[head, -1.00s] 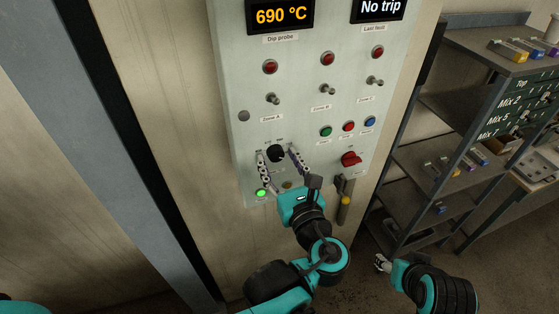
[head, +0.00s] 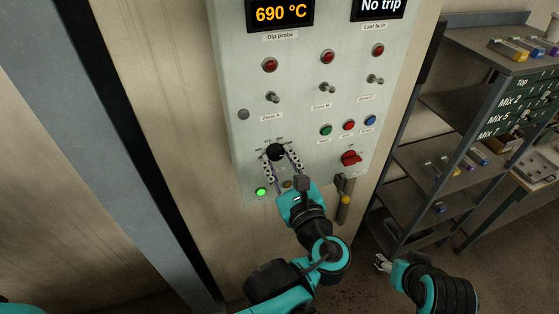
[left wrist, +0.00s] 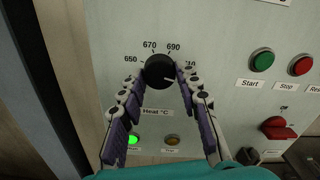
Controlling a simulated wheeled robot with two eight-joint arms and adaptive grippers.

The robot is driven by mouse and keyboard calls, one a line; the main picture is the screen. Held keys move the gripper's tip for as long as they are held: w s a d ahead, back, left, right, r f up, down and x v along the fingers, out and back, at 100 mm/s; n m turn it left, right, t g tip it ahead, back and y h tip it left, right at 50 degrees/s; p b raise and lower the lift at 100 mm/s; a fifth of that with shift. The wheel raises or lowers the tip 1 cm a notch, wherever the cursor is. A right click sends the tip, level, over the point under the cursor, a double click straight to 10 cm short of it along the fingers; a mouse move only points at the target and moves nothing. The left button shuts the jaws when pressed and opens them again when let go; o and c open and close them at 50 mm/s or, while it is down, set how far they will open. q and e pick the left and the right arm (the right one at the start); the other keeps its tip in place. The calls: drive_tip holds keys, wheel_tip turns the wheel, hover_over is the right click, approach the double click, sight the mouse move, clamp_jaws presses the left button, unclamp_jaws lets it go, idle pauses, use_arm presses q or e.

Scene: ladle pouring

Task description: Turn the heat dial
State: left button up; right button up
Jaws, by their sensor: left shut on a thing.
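The black round heat dial (head: 276,151) sits low on the pale control panel (head: 300,113). The label "Heat °C" is below. My left gripper (head: 279,158) is shut on the dial, one finger on each side; its fingers also show in the left wrist view (left wrist: 160,80). My right gripper (head: 382,263) is low and away from the panel; its opening is too small to tell.
A green lamp (head: 261,191) is lit below the dial. Push buttons (head: 348,125) and a red rotary switch (head: 351,158) are to the right. Toggle switches (head: 321,104) and red lamps are above. A shelf rack (head: 440,135) stands at the right. The display (head: 281,13) reads 690 °C.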

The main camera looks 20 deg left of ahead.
use_arm(q)
drive_tip(key=n, duration=0.4)
drive_tip(key=shift+n, duration=0.4)
drive_tip(key=n, duration=0.3)
drive_tip(key=shift+n+b, duration=0.3)
drive_tip(key=n, duration=0.3)
drive_tip(key=shift+r+n, duration=0.1)
drive_tip(key=shift+n, duration=2)
drive_tip(key=o, duration=1.2)
drive_tip(key=shift+c, duration=0.2)
drive_tip(key=shift+d, duration=0.15)
